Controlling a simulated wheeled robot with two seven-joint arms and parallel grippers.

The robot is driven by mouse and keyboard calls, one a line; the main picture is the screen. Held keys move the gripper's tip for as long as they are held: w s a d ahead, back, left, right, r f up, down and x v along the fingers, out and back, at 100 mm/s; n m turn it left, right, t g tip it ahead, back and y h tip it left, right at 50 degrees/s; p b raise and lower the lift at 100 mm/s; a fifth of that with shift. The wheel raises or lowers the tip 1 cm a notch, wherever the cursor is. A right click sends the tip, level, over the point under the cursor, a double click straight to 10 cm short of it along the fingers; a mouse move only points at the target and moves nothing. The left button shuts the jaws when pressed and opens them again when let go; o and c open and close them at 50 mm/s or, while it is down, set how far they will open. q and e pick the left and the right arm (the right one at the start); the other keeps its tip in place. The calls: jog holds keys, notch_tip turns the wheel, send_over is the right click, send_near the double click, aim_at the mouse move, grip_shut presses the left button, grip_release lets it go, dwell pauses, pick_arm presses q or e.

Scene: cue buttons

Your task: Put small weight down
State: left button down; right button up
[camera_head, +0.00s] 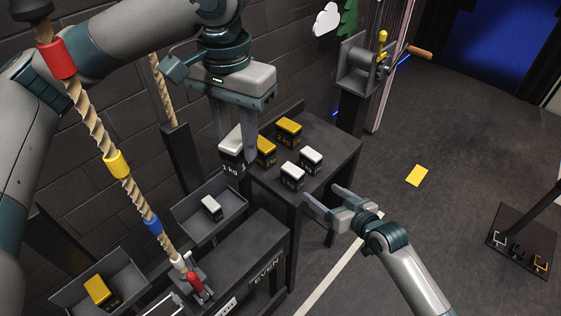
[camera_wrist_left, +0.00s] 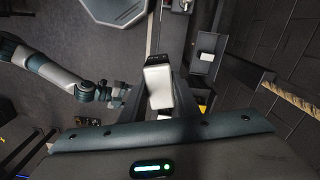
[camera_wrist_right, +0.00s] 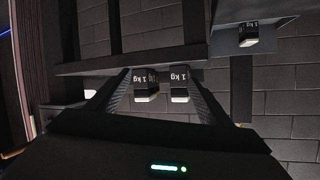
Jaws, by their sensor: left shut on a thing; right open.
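My left gripper (camera_head: 236,138) is shut on a weight with a white top and black body (camera_head: 231,150). It holds the weight near the left edge of the dark table (camera_head: 325,173); whether it touches the table I cannot tell. The held weight's white top also shows in the left wrist view (camera_wrist_left: 158,85). Two smaller-looking white-topped weights (camera_head: 292,176) (camera_head: 311,160) and two yellow-topped weights (camera_head: 288,130) (camera_head: 265,150) stand on the table. My right gripper (camera_head: 328,207) is open and empty in front of the table; its wrist view shows two weights marked 1 kg (camera_wrist_right: 146,85) (camera_wrist_right: 179,83).
A tray (camera_head: 188,229) left of the table holds a white-topped weight (camera_head: 211,208). Another tray (camera_head: 65,300) at lower left holds a yellow-topped weight (camera_head: 97,290). A twisted rope with coloured bands (camera_head: 135,190) hangs in front of the trays. Floor at right is mostly clear.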

pick_arm(q)
jog(key=shift+r, duration=0.1)
pick_arm(e)
jog(key=s+a+r+n+y, duration=0.1)
jog(key=a+r, duration=0.1)
jog(key=r, duration=0.4)
jog(key=s+a+r+n+y, duration=0.1)
jog(key=a+r+y, duration=0.15)
jog(key=r, duration=0.45)
jog(key=n+g+y, duration=0.4)
jog(key=n+y, duration=0.1)
jog(key=n, duration=0.2)
send_near(221, 142)
notch_tip(221, 142, down, 3)
jog(key=w, duration=0.2)
jog(key=shift+w+d+r, duration=0.1)
jog(key=shift+w+d, duration=0.15)
jog(key=shift+d, duration=0.05)
jog(key=shift+a, duration=0.1)
jog(key=x, duration=1.1)
jog(key=shift+w+a, duration=0.15)
jog(key=shift+a, duration=0.25)
